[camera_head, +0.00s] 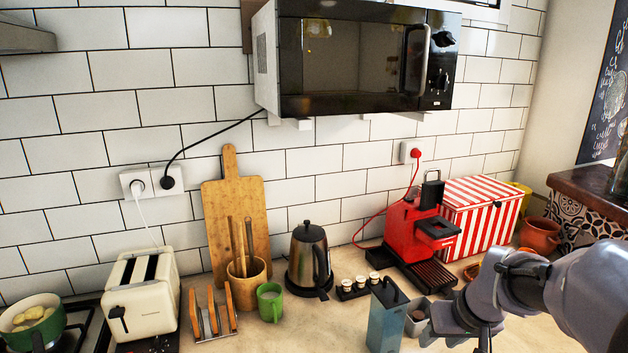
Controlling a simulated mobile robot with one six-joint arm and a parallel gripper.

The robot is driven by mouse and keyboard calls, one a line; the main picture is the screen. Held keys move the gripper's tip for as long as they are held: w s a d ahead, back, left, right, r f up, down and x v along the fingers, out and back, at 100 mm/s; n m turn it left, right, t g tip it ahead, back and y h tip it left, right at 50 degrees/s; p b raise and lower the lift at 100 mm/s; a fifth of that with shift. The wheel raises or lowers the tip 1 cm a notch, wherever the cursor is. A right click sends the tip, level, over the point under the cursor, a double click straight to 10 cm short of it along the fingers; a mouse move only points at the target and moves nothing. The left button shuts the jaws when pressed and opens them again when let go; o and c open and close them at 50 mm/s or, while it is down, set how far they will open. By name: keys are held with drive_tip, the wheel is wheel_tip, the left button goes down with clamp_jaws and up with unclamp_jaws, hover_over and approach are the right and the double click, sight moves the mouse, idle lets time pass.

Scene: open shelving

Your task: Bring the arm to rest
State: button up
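My arm comes in from the right edge, over the front right of the counter (345,322). A tall teal canister (386,322) stands further left, apart from the gripper.
A red coffee machine (405,232) and a red-striped box (482,215) stand behind my arm. A kettle (308,258), green mug (270,302), toast rack (212,315) and toaster (142,300) are further left. A microwave (360,60) hangs above. Some bare counter lies between mug and canister.

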drive_tip(key=s+a+r+m, duration=0.2)
drive_tip(key=s+a, duration=0.5)
drive_tip(key=s, duration=0.4)
drive_tip(key=s+a+r+m+y, duration=0.1)
drive_tip(key=s+a+r+m, duration=0.1)
drive_tip(key=s+a+r, duration=0.2)
drive_tip(key=s+a, duration=0.3)
drive_tip(key=s, duration=0.3)
drive_tip(key=shift+s+t, duration=0.4)
drive_tip(key=shift+r, duration=0.15)
drive_tip(key=shift+c, duration=0.2)
